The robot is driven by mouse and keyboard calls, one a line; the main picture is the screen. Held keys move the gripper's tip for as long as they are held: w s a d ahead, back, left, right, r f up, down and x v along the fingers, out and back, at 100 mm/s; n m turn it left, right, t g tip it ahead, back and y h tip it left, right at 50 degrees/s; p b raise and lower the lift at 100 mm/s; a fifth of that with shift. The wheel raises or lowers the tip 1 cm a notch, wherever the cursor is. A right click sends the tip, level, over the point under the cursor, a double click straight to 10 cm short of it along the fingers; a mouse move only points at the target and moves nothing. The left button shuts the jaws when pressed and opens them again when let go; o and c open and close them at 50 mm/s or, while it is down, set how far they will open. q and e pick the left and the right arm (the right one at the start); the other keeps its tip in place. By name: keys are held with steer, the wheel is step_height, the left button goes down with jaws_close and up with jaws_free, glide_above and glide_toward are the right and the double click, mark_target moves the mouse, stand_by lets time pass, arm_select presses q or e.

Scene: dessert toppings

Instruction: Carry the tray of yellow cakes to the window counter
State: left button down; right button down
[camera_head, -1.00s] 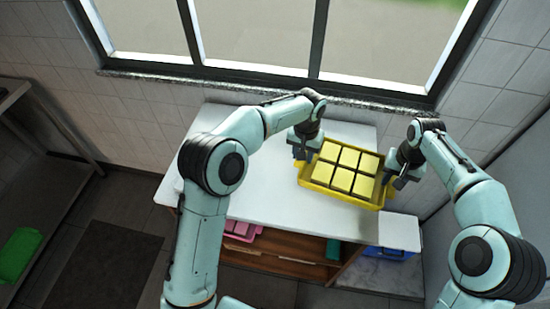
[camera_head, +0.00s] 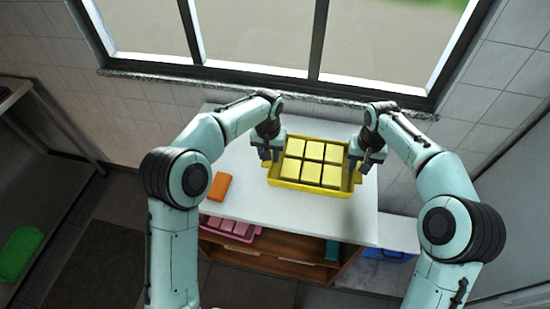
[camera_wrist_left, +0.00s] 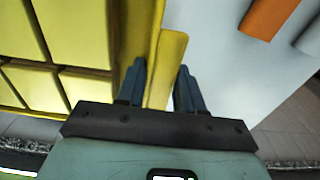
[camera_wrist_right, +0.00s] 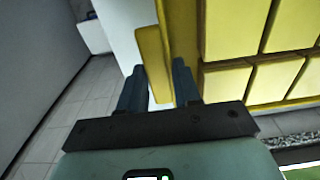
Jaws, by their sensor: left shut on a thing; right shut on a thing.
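A yellow tray (camera_head: 310,189) holds several yellow cakes (camera_head: 308,172) in two rows, over the white counter (camera_head: 245,165) below the window. My left gripper (camera_head: 271,156) is shut on the tray's left end; its fingers close on the yellow handle (camera_wrist_left: 166,70) in the left wrist view. My right gripper (camera_head: 356,162) is shut on the tray's right end; the handle (camera_wrist_right: 154,65) sits between its fingers in the right wrist view. The tray looks level. I cannot tell whether its underside touches the counter.
An orange block (camera_head: 219,188) lies on the counter left of the tray; it also shows in the left wrist view (camera_wrist_left: 268,15). A pink tray (camera_head: 229,230) and a blue one (camera_head: 390,254) are lower down. The counter's left part is mostly clear.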

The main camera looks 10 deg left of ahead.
arm_select(q)
steer(key=shift+d, duration=0.35)
arm_select(e)
steer(key=shift+a, duration=0.35)
